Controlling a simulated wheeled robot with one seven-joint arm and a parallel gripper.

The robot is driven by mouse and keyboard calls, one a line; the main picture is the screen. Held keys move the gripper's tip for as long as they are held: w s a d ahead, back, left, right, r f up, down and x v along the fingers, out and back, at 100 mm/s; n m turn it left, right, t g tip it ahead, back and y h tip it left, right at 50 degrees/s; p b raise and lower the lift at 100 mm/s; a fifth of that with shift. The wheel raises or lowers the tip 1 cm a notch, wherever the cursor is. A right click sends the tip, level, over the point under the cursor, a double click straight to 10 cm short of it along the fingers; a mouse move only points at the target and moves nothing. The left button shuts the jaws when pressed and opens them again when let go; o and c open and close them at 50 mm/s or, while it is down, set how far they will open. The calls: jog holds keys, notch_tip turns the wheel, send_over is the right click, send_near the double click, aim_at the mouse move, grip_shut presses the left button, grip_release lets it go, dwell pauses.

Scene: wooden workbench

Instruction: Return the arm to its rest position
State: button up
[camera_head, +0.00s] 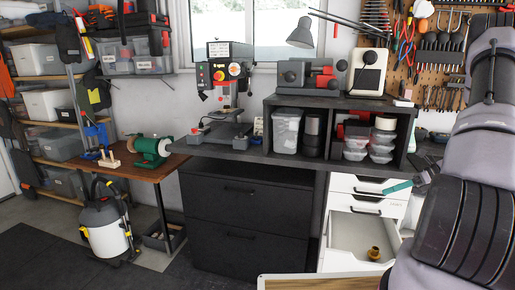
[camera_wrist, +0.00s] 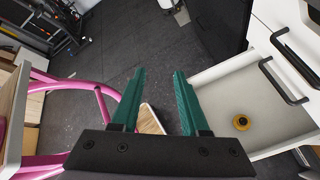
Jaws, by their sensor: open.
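My gripper (camera_wrist: 160,73) is open, with two teal fingers spread apart and nothing between them. In the head view my gripper (camera_head: 398,187) shows at the right, in front of the white drawer cabinet and above its open drawer. My arm comes down from the upper right and hides part of the bench and pegboard.
A white drawer (camera_head: 352,232) stands open, with a small brass-yellow part (camera_head: 374,254) in it. This part also shows in the wrist view (camera_wrist: 240,122). A dark cabinet (camera_head: 250,222) stands left of it. Pink tubing (camera_wrist: 75,87) is at the wrist view's left.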

jog(key=s+a+r+n+g+h, duration=0.1)
jog(key=s+a+r+n+h, duration=0.1)
jog(key=a+r+n, duration=0.35)
jog(key=s+a+r+n+h, duration=0.1)
jog(key=a+r+n+h, duration=0.15)
jog(key=r, duration=0.65)
jog(key=s+a+r+n+g+h, duration=0.1)
jog(key=s+a+r+n, duration=0.1)
jog(key=a+r+n, duration=0.4)
jog(key=s+a+r+n+t+h, duration=0.2)
jog(key=s+a+r+n+t, duration=0.1)
jog(key=s+r+n, duration=0.2)
jog(key=s+a+r+n+t+h, duration=0.1)
jog(key=s+a+r+n+t, duration=0.1)
jog(key=s+r+n, duration=0.3)
jog(key=s+a+r, duration=0.1)
jog(key=s+r, duration=0.2)
jog(key=s, duration=0.1)
jog(key=shift+r+t+h, duration=0.2)
jog(key=shift+t+h, duration=0.15)
jog(key=shift+t, duration=0.05)
